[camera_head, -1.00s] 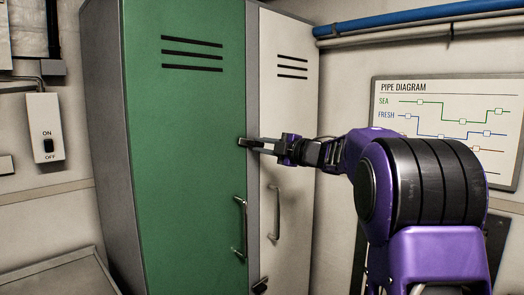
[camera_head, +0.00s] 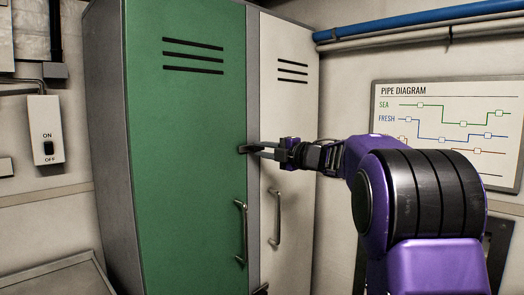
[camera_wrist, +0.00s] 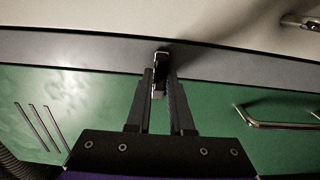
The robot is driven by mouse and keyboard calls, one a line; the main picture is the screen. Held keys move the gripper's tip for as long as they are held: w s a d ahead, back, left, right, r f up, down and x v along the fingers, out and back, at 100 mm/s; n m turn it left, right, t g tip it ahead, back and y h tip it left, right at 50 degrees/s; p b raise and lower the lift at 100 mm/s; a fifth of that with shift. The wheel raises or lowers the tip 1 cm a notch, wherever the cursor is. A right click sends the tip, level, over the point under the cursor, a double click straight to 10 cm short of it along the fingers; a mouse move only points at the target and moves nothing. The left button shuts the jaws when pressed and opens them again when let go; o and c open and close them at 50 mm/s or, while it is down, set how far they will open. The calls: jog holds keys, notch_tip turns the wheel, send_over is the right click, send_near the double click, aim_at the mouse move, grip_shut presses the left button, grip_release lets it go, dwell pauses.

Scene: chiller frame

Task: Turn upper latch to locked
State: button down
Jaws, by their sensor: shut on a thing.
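The upper latch (camera_head: 245,149) is a small dark bar at the right edge of the green door (camera_head: 190,140), by the grey strip between the two doors. In the wrist view the latch (camera_wrist: 160,66) is dark with a pale end, and reaches from the grey strip over the green door's edge. My gripper (camera_head: 260,150) comes in from the right across the white door. In the wrist view its two fingers (camera_wrist: 160,84) stand on either side of the latch, shut on it. The fingers partly hide the latch in the head view.
The green door's handle (camera_head: 241,232) and the white door's handle (camera_head: 274,216) are below my gripper. A lower latch (camera_head: 261,288) shows at the bottom edge. A switch box (camera_head: 45,130) is on the left wall, and a pipe diagram board (camera_head: 450,110) and pipes are on the right.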

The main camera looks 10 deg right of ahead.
jog(key=c, duration=0.8)
grip_release()
jog(key=v, duration=1.7)
jog(key=shift+s+d, duration=0.15)
jog(key=shift+s, duration=0.05)
jog(key=shift+r, duration=0.15)
